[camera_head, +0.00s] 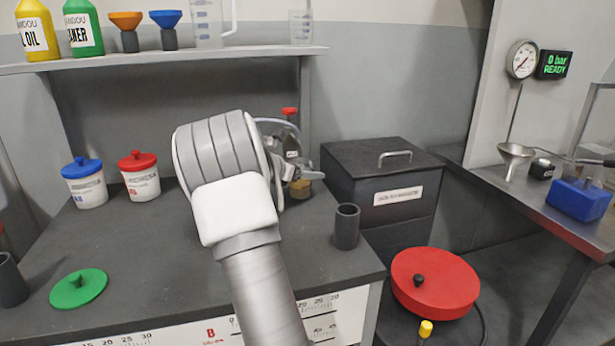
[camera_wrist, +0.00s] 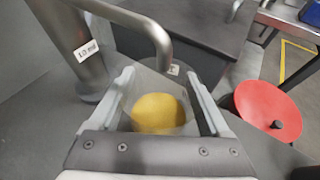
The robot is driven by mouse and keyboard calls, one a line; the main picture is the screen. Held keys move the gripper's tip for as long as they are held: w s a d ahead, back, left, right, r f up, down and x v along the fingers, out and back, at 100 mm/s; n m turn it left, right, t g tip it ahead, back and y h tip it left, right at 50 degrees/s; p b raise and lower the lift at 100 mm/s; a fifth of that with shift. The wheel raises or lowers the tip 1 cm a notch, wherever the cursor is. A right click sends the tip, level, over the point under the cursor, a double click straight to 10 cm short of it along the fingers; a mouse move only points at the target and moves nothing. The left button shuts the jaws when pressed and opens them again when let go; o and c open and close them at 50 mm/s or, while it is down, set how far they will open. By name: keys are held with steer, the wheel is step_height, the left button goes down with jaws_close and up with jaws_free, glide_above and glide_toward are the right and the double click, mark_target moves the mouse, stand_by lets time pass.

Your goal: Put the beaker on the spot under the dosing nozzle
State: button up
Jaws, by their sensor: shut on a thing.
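A clear beaker (camera_wrist: 158,112) with yellow contents is between the two fingers of my gripper (camera_wrist: 160,82) in the wrist view, and the fingers are shut on it. In the head view my arm hides most of the gripper; a small part of the beaker (camera_head: 300,189) shows right of my wrist. The dosing nozzle (camera_wrist: 150,27) is a bent metal pipe in the wrist view, its tip just beyond the beaker's far side. It comes from a metal column (camera_wrist: 80,45) with a volume label. The spot under the nozzle is hidden, and I cannot tell whether the beaker touches the bench.
On the dark bench (camera_head: 130,250) stand a blue-lidded jar (camera_head: 85,185), a red-lidded jar (camera_head: 140,178), a green lid (camera_head: 79,288) and a dark cylinder (camera_head: 346,226). A black handled box (camera_head: 380,160) is right of the bench, with a red round lid (camera_head: 435,282) lower down.

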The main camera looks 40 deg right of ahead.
steer(key=shift+d+f+b, duration=0.25)
steer(key=shift+f+b, duration=0.2)
steer(key=shift+f, duration=0.1)
steer(key=shift+f, duration=0.15)
steer(key=o, duration=1.5)
